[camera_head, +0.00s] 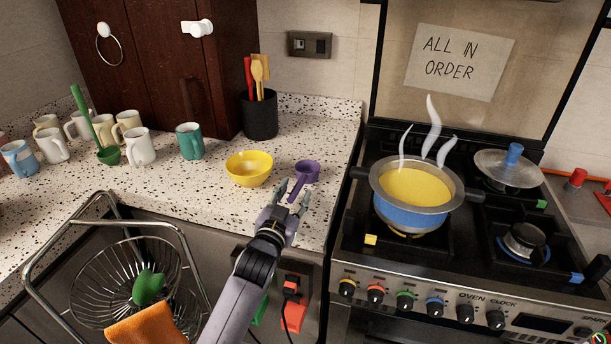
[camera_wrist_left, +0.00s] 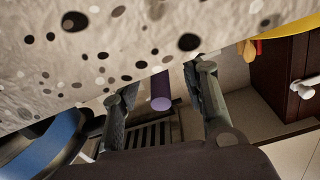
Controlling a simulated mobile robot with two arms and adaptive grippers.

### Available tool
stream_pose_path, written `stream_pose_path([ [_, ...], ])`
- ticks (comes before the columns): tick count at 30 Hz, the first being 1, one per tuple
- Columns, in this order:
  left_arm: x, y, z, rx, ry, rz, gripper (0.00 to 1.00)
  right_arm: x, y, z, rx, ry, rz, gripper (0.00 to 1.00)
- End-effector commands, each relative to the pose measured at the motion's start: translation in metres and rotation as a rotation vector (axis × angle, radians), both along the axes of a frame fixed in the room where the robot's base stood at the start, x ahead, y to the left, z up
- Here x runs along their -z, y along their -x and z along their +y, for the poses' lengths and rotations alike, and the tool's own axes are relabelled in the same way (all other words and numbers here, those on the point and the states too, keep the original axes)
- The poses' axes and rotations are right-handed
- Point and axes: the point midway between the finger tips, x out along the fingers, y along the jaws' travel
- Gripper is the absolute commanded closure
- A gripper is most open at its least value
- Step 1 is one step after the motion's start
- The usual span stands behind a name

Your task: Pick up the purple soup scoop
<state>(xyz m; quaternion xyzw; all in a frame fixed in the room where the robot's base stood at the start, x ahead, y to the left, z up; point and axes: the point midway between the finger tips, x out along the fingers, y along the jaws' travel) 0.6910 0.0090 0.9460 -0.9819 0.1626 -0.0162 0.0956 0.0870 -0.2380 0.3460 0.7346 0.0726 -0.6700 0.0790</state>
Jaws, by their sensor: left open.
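The purple soup scoop (camera_head: 307,170) lies on the speckled counter near its right front part, its bowl away from me and its handle pointing toward me. My left gripper (camera_head: 291,193) is open at the handle, with a fingertip on each side of it. In the left wrist view the round end of the purple handle (camera_wrist_left: 161,103) shows between the two spread fingers (camera_wrist_left: 168,82), with gaps on both sides. The scoop's bowl is hidden in that view. My right gripper is not in view.
A yellow bowl (camera_head: 249,169) stands just left of the scoop. A steaming blue pot (camera_head: 405,215) sits on the stove to the right. Several mugs, including a green one (camera_head: 190,141), and a black utensil holder (camera_head: 260,116) stand behind. A wire basket (camera_head: 90,280) is at front left.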

Motion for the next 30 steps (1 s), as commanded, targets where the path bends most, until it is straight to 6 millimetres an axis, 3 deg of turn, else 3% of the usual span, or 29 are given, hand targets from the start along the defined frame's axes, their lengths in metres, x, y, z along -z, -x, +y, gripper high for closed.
stream_pose_path([
  [2, 0.0002, 0.0002, 0.0001, 0.0, 0.0, 0.0, 0.6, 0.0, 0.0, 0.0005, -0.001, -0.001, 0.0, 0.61],
  [20, 0.0004, 0.0006, 0.0002, 0.0, -0.001, 0.001, 1.0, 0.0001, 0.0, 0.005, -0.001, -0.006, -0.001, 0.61],
  [30, 0.0001, 0.0005, 0.0001, 0.0, -0.001, 0.0, 1.0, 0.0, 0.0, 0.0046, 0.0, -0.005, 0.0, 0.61],
])
